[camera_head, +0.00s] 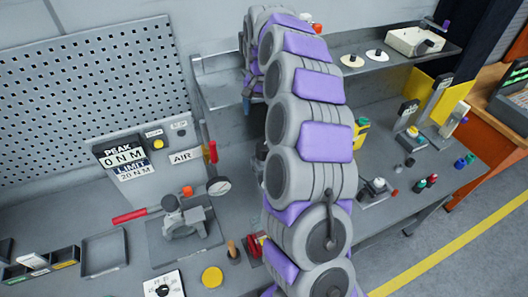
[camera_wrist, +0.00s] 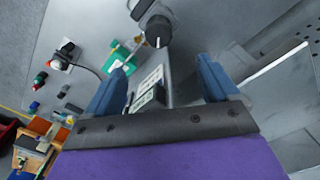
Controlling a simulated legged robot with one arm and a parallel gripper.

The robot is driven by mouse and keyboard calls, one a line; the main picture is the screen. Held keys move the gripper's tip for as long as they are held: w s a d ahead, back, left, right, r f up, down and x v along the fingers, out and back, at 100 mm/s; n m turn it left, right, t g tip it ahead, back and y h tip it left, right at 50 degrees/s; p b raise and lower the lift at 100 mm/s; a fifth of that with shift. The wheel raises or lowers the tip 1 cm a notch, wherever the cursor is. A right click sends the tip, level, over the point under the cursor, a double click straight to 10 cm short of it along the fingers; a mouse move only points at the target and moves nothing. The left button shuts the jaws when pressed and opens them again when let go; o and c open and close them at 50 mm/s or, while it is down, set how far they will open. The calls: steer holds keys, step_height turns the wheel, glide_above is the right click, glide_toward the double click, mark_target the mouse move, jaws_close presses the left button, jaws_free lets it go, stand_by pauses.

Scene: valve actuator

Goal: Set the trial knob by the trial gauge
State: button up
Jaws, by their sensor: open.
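In the wrist view my gripper (camera_wrist: 160,82) has its two blue fingers spread apart with nothing held between them. A dark round part with a pale pointer (camera_wrist: 158,30) lies beyond the fingertips, apart from them. I cannot tell whether it is the trial knob or the trial gauge. White labelled plates (camera_wrist: 150,85) show between the fingers. In the head view my arm hides the middle of the bench and most of my gripper. A black knob on a white dial plate (camera_head: 162,288) sits at the bottom edge.
A shelf (camera_head: 352,68) holds small parts at the back. A green block (camera_wrist: 120,55) is near the left finger. Several coloured knobs lie at right.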

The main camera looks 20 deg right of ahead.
mark_target(264, 145)
step_height(264, 145, down, 16)
steer(key=shift+r+p, duration=0.1)
steer(key=shift+p, duration=0.85)
steer(key=shift+d+f, duration=0.25)
steer(key=shift+f, duration=0.65)
steer(key=shift+d, duration=0.1)
